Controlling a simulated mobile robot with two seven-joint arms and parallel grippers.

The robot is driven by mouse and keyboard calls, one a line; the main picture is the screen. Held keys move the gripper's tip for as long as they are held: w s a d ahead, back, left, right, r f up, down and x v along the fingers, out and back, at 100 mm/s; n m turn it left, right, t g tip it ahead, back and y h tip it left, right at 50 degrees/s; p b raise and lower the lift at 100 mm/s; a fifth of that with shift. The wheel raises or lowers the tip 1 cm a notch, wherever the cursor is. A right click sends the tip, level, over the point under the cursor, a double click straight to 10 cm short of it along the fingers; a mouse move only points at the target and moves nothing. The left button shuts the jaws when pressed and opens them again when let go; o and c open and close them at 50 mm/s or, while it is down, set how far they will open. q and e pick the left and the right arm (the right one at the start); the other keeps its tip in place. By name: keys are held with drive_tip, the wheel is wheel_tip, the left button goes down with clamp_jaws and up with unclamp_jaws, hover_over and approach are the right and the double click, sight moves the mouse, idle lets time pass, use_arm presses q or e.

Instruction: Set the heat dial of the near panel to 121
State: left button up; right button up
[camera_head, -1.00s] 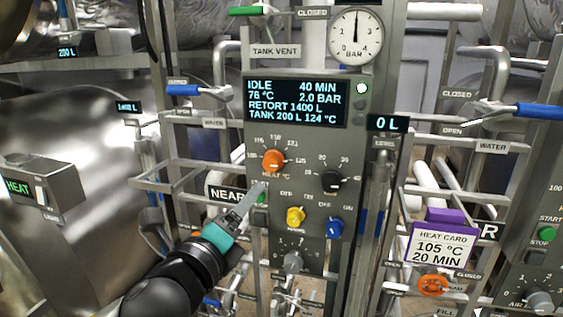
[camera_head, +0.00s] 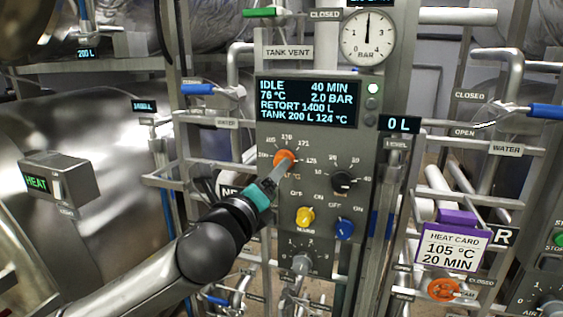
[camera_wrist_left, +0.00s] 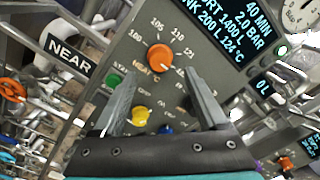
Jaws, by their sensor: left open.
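The heat dial is an orange knob (camera_head: 284,159) on the grey near panel (camera_head: 285,226), with small numbers around it. It also shows in the left wrist view (camera_wrist_left: 160,57), just beyond the fingertips. I cannot tell for sure which number it points at. My left gripper (camera_head: 280,172) is just below and in front of the dial. In the left wrist view its two fingers (camera_wrist_left: 160,78) are spread apart, with the knob between and beyond the tips and nothing held. Touching is not visible. My right gripper is not in view.
A black knob (camera_head: 341,182) is right of the dial. Yellow (camera_head: 305,217) and blue (camera_head: 344,229) knobs sit below. The display (camera_head: 307,102) above reads IDLE. A heat card (camera_head: 453,247) reading 105 °C, 20 MIN is at right. Pipes and valve handles flank the panel.

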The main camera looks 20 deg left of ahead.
use_arm(q)
drive_tip(key=shift+w+d+p, duration=0.15)
drive_tip(key=shift+w+p, duration=0.5)
drive_tip(key=shift+w, duration=3)
clamp_jaws()
